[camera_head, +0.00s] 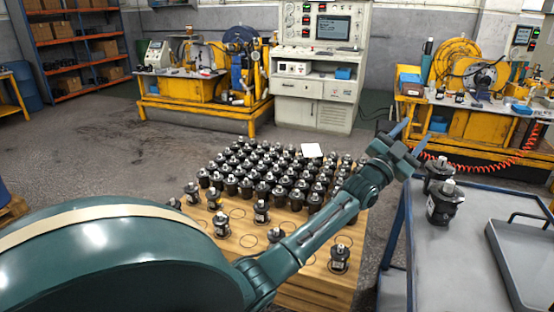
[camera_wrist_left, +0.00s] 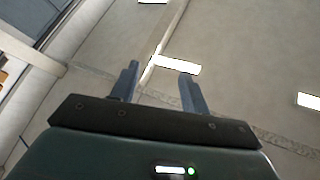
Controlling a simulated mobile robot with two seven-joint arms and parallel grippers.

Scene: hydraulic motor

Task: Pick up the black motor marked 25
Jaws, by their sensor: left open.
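Many black motors (camera_head: 262,210) with silver shafts stand upright on the wooden table (camera_head: 318,280), packed in rows at the back and sparser in front. Two more black motors stand on the grey cart at the right, a nearer one (camera_head: 443,204) and one behind it (camera_head: 438,170). The number 25 is not readable on any of them. My left gripper (camera_head: 412,134) is raised above the gap between the table's back right and the cart, open and empty. In the left wrist view its fingers (camera_wrist_left: 160,74) are apart, with only ceiling and lights beyond. My right gripper is not seen.
The grey cart (camera_head: 480,260) has a blue frame and carries a grey tray (camera_head: 530,262). A white card (camera_head: 312,150) lies at the back of the motors. My left arm crosses over the table and hides part of it. Yellow workbenches (camera_head: 195,122) stand behind.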

